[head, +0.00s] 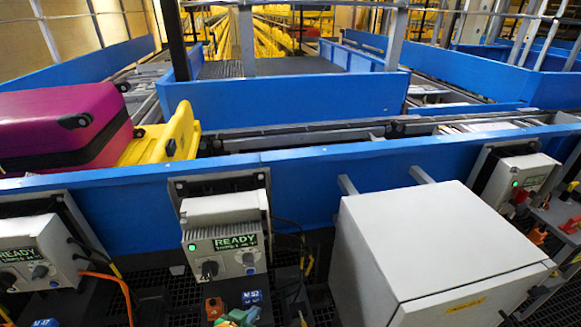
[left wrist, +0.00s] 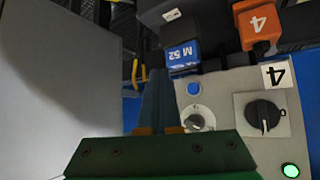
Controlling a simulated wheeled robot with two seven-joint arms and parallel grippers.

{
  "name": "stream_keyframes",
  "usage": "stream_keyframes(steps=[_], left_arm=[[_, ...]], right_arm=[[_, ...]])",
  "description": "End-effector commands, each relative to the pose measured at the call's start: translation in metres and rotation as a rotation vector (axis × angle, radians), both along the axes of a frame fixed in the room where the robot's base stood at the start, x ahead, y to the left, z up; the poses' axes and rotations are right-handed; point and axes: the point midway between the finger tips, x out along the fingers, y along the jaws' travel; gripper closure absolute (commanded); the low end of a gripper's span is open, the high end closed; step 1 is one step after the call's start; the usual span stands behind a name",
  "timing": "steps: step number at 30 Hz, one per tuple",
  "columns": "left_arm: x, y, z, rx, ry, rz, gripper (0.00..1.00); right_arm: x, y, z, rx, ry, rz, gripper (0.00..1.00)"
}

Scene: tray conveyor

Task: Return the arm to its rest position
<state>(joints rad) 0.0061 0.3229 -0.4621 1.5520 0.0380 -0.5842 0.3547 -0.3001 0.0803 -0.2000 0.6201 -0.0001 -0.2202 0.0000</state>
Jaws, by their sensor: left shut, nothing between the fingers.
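My left gripper (left wrist: 158,75) shows in the left wrist view, with a green body and two dark fingers closed together. Nothing shows between the fingers. The fingertips appear near a blue connector marked M 52 (left wrist: 183,55) and in front of a grey control box (left wrist: 225,90) with knobs; I cannot tell the exact gap. In the head view my left gripper can hardly be told apart from the clutter at the bottom edge. My right gripper is in neither view.
A large grey cabinet (head: 440,238) stands right of the middle control box (head: 225,232), which reads READY. An orange connector (left wrist: 259,31) is beside the blue one. A blue conveyor wall (head: 320,180) runs behind. A magenta suitcase (head: 60,120) lies in a yellow tray (head: 180,130).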

Motion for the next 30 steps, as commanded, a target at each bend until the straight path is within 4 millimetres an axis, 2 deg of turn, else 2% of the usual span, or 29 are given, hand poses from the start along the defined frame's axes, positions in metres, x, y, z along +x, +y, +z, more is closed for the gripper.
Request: stream_keyframes(steps=[3, 9, 19, 24, 30], left_arm=[[-0.043, -0.004, 0.005, 0.023, 0.117, 0.019, 1.0], [-0.109, 0.011, 0.019, 0.08, 0.299, 0.047, 1.0], [-0.2, 0.043, 0.05, 0.155, 0.534, 0.078, 1.0], [-0.192, 0.04, 0.009, 0.159, 0.557, 0.072, 1.0], [-0.195, 0.039, -0.045, 0.162, 0.59, 0.063, 1.0]], right_arm=[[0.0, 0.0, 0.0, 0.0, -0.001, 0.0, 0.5], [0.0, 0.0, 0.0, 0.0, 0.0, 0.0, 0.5], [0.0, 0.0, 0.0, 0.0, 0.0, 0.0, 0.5], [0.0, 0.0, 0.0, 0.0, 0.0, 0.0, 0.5], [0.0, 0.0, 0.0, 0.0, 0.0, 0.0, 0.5]])
